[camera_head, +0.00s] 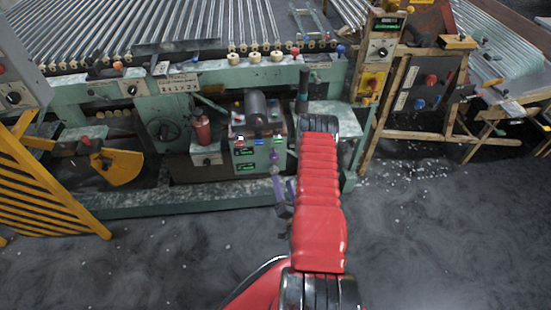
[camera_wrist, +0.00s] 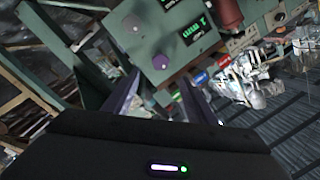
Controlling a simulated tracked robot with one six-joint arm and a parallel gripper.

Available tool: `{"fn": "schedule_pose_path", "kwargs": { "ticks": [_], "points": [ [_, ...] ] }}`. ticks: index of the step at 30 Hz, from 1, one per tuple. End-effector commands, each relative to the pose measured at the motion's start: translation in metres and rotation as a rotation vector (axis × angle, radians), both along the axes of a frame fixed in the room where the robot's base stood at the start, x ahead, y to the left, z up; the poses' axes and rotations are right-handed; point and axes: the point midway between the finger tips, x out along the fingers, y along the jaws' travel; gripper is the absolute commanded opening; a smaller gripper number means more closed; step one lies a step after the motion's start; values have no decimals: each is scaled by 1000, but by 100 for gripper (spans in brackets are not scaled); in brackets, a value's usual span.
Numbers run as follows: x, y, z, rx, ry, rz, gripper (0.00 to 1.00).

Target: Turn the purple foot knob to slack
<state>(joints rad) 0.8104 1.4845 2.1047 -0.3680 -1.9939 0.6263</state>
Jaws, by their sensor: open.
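The purple knob (camera_wrist: 160,62) is on the face of a green control box (camera_wrist: 180,35), beside a lit green display, in the wrist view. What looks like the same knob shows small in the head view (camera_head: 274,157). My gripper (camera_wrist: 159,77) is open, its two purple fingers spread left and right of the knob in the picture. The knob appears beyond the fingertips; I cannot tell the exact gap. In the head view my gripper (camera_head: 278,183) is in front of the box, partly hidden by my red arm. The knob's pointer mark is too small to read.
A grey knob (camera_wrist: 132,24) is on the same box, up and left of the purple one. A red cylinder (camera_head: 201,130) stands left of the box. A yellow striped guard (camera_head: 45,185) is at far left. The floor in front (camera_head: 180,250) is clear.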

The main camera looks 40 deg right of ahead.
Motion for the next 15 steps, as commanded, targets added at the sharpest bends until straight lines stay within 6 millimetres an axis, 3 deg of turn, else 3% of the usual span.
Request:
{"fn": "schedule_pose_path", "kwargs": {
  "ticks": [8, 15],
  "points": [
    [10, -5, 0, -2, 1, 1, 52],
    [39, -19, 0, -3, 0, 3, 52]
  ]
}}
